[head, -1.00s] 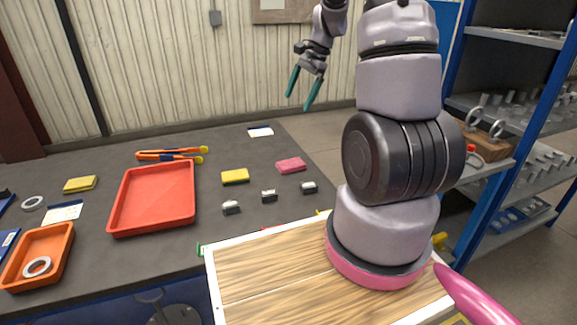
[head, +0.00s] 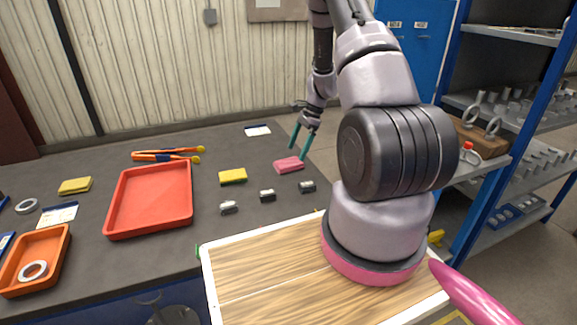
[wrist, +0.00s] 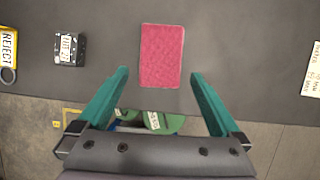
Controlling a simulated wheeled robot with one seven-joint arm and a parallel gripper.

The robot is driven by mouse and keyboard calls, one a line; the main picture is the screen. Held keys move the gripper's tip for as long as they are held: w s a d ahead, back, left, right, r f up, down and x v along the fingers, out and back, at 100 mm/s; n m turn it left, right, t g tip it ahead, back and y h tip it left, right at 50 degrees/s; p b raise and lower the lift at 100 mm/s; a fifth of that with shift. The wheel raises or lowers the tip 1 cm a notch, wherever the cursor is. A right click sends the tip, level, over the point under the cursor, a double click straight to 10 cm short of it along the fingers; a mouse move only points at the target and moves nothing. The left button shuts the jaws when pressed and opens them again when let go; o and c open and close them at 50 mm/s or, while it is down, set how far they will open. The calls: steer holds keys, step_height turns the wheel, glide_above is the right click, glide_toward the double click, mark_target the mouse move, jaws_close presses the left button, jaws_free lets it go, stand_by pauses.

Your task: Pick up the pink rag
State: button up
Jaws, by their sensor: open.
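The pink rag (head: 289,165) lies flat on the dark table near its right edge in the head view. In the wrist view the pink rag (wrist: 162,56) is a textured rectangle just ahead of the fingertips and between their lines. My gripper (head: 300,142) has two teal fingers pointing down, just above and behind the rag in the head view. In the wrist view my gripper (wrist: 158,74) is open and empty, with the fingers spread wider than the rag. It does not touch the rag as far as I can see.
Orange-handled pliers (head: 167,155) lie behind the tray. A white label card (head: 257,131) lies at the back. A blue shelf rack (head: 466,110) stands at right.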

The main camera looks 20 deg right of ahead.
mark_target(292, 161)
steer(key=x, duration=0.4)
steer(key=shift+w+f, duration=0.1)
steer(key=shift+f, duration=0.25)
steer(key=shift+c, duration=0.3)
steer(key=c, duration=1.1)
steer(key=shift+r, duration=0.1)
